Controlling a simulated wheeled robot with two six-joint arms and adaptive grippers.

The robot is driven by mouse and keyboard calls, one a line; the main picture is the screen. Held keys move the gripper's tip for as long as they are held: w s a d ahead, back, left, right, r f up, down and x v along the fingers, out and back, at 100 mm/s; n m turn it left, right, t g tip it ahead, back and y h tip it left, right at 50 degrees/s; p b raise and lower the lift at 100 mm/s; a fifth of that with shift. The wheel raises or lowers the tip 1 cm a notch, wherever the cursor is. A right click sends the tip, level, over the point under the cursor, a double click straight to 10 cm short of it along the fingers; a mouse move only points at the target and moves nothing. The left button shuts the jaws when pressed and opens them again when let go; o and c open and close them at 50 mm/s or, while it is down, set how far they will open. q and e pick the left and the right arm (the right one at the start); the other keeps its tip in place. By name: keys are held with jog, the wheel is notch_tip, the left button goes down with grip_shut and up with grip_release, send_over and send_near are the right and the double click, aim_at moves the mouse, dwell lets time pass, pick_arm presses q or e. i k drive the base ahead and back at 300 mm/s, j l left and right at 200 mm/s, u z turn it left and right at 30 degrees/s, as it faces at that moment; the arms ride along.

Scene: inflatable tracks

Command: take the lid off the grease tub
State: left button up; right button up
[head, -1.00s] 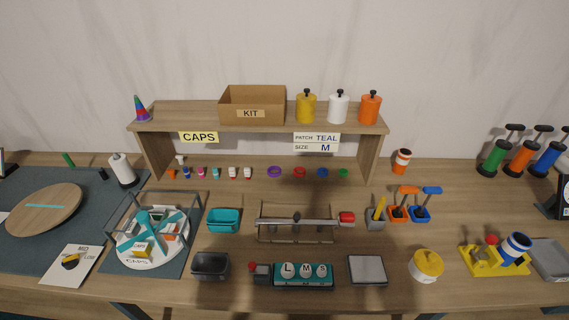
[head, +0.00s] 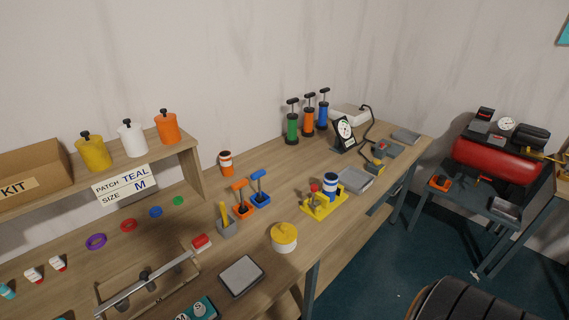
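A round white tub (head: 285,247) with a yellow lid (head: 284,232) stands near the front edge of the workbench in the head view; it looks like the grease tub. The lid sits on top of the tub and has a small raised knob. No label can be read on it. Neither of my grippers is in view.
A grey square pad (head: 241,275) lies left of the tub, and a yellow fixture (head: 323,206) stands to its right. Orange (head: 242,207) and blue (head: 260,197) tools stand behind. A red compressor (head: 495,161) is far right. Bare bench surrounds the tub.

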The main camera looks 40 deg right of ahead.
aim_at(283, 233)
jog(key=z, duration=1.15)
